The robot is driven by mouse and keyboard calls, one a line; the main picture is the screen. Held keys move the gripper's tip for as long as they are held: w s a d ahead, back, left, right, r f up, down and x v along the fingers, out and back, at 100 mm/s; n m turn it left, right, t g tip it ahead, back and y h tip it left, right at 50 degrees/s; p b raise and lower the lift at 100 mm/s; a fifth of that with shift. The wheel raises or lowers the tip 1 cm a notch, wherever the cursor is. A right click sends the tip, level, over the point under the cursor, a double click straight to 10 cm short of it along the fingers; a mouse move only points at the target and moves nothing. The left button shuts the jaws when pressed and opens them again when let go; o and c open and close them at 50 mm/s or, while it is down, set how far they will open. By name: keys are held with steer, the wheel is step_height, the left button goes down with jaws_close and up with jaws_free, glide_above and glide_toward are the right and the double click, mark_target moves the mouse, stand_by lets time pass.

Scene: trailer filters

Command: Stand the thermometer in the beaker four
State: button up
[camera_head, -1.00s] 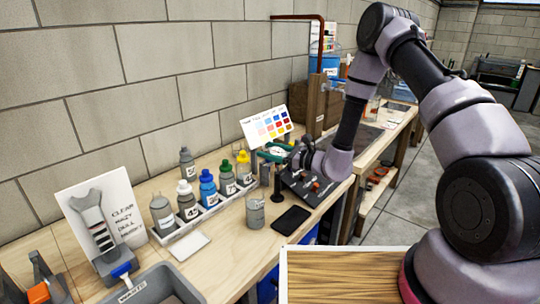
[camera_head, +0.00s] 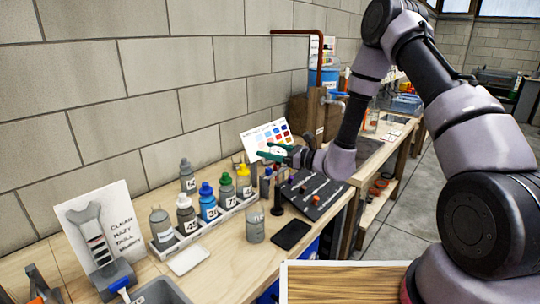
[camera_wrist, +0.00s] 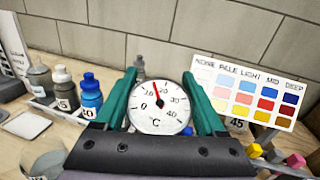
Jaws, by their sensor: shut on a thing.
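My gripper (camera_wrist: 158,88) has green fingers and is shut on the thermometer (camera_wrist: 160,108), which has a round white dial marked °C and a red needle. The dial faces the wrist camera; any stem below it is hidden. In the head view my gripper (camera_head: 268,153) is above the bench, in front of the colour chart. A label reading "45" (camera_wrist: 237,124) shows just right of the fingers in the wrist view; what it sits on is mostly hidden. I cannot tell which vessel is beaker four.
A white rack (camera_head: 215,216) holds several capped bottles (camera_head: 208,202). The colour chart (camera_head: 267,138) stands behind, near the block wall.

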steer(key=shift+r, duration=1.85)
